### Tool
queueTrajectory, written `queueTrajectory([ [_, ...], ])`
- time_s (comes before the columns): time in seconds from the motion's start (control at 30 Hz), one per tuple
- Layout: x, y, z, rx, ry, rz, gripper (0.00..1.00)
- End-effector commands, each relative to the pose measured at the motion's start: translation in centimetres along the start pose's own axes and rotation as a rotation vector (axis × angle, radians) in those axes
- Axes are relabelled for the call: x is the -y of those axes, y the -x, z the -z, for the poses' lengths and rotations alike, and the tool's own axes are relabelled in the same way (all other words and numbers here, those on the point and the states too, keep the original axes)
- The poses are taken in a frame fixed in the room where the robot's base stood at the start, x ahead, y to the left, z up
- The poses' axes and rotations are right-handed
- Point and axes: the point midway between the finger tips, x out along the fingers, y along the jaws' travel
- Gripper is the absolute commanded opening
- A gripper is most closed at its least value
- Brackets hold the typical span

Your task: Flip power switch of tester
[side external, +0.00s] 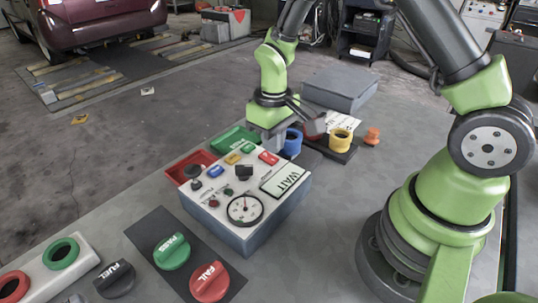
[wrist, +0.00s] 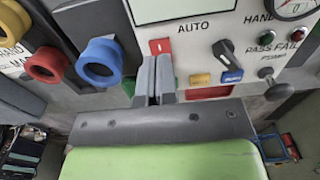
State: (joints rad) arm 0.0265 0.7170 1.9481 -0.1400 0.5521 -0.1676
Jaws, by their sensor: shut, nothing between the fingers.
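The tester (side external: 245,218) is a grey box with a white sloped panel, a WAIT display (side external: 285,177) and a round gauge (side external: 245,208). Near its far edge is a red switch (side external: 268,158), also in the wrist view (wrist: 160,46); I cannot read a power label. A blue switch (wrist: 227,57) and a yellow switch (wrist: 201,79) sit to the right of it in the wrist view. My gripper (wrist: 156,58) is shut and empty, its fingertips just below the red switch in that view. Whether they touch it is unclear. The side view shows my gripper (side external: 270,135) at the panel's far edge.
Blue (side external: 292,143), red (side external: 314,126) and yellow (side external: 340,138) rings stand beyond the tester. Red (side external: 190,163) and green (side external: 236,138) trays lie behind its left edge. PASS (side external: 172,251) and FAIL (side external: 210,282) knobs are in front. A grey box (side external: 340,88) lies behind.

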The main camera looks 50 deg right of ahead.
Motion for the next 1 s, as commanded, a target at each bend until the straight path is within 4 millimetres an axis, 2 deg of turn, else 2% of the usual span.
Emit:
queueTrajectory([
  [0.5, 0.0, 4.2, 0.1, -0.002, 0.000, -0.001, 0.00],
  [0.9, 0.0, 4.7, 0.0, -0.002, 0.000, 0.000, 0.00],
  [1.0, 0.1, 5.7, -0.2, -0.022, -0.011, 0.003, 0.00],
])
